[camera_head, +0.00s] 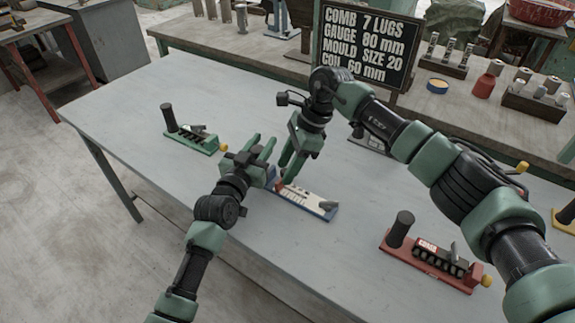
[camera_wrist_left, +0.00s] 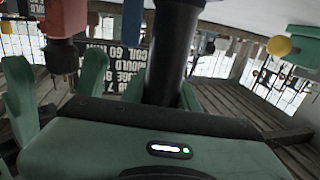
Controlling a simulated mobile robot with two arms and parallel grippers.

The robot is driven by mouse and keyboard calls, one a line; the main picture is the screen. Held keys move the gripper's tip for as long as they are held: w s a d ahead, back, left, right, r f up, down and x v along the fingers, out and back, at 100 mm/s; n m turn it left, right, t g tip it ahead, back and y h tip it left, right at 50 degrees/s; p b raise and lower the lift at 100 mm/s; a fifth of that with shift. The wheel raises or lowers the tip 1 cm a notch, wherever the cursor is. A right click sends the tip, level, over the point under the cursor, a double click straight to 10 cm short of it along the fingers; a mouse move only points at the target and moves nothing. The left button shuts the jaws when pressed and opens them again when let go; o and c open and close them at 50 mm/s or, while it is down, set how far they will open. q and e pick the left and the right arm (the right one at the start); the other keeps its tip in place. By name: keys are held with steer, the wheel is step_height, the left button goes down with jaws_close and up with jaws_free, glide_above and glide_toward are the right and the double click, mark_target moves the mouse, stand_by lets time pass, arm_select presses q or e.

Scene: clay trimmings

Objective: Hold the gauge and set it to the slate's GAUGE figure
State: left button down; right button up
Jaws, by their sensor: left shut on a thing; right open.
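The gauge (camera_head: 310,205) is a long white-and-blue piece with dark markings, low over the table; I cannot tell whether it touches. Its setting is too small to read. A red block (camera_head: 280,184) is at its left end and shows in the left wrist view (camera_wrist_left: 61,22). My left gripper (camera_head: 262,140) is shut on a black upright handle (camera_wrist_left: 172,50), apparently the gauge's, mostly hidden in the head view. My right gripper (camera_head: 284,177) is open, pointing down, its fingertips close to the red block; contact is unclear. The slate (camera_head: 365,45) reads GAUGE 80 mm.
A green comb tool (camera_head: 190,140) with a black handle lies at the left of the table (camera_head: 130,110). A red tool (camera_head: 430,268) lies at the front right.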

jaws_close()
stand_by(1.4)
